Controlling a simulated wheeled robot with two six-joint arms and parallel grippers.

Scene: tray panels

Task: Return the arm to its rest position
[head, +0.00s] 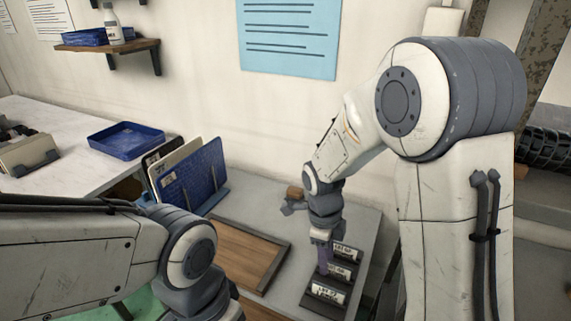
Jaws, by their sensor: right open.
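My right arm reaches down from the upper right, and its small gripper (322,262) points down beside the dark labelled holders (325,294) at the table's right end. The fingertips are small and partly lost against the holders; the gripper is open, and I cannot tell whether it touches anything. My left arm (75,255) comes in from the left across the lower picture, and its gripper is below the picture edge.
A wooden tray (281,258) lies left of the holders. Upright panels, the front one blue (196,177), stand in a rack behind it. A blue tray (126,141) sits on the white table at left. A small brown block (295,191) lies near the wall.

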